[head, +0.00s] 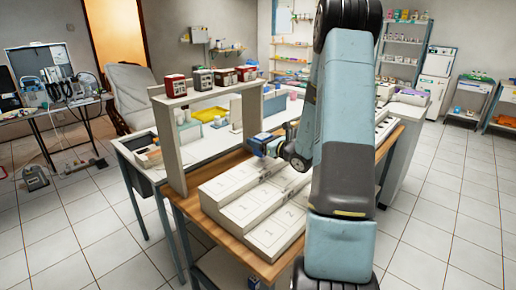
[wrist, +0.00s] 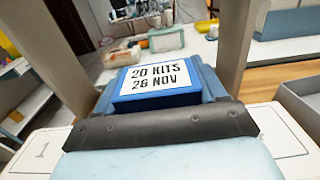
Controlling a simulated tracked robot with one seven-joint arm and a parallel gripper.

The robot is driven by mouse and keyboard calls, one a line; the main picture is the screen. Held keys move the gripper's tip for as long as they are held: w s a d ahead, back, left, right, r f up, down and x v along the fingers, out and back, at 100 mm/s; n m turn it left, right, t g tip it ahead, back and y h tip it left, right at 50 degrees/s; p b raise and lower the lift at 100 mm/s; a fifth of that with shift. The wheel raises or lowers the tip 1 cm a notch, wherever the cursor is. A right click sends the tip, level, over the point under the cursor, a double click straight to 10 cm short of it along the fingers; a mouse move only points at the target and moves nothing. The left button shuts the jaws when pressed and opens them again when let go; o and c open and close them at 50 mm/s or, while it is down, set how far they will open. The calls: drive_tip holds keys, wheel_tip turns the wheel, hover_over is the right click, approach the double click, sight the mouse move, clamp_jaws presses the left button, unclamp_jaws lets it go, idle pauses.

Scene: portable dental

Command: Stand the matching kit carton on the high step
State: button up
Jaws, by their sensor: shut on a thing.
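A blue carton (wrist: 158,88) with a white label reading "20 KITS" and what looks like "26 NOV" faces the wrist camera. My gripper (head: 268,146) is shut on this carton, which also shows as a small blue shape (head: 257,141) in the head view. It is held in the air above the white stepped stand (head: 228,186), apart from it. The stand has rows of outlined places marked 1 and 2; my arm hides its right part. Several other cartons, red (head: 175,85), grey (head: 203,79) and others, stand on the raised shelf.
The raised shelf (head: 205,95) on upright posts stands just behind the stand, close to my gripper. A wooden table (head: 178,203) bears the stand. Behind is a white bench with a yellow tray (head: 210,114) and bins.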

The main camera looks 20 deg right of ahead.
drive_tip(key=shift+f, duration=1.6)
drive_tip(key=o, duration=1.1)
drive_tip(key=shift+o, duration=0.2)
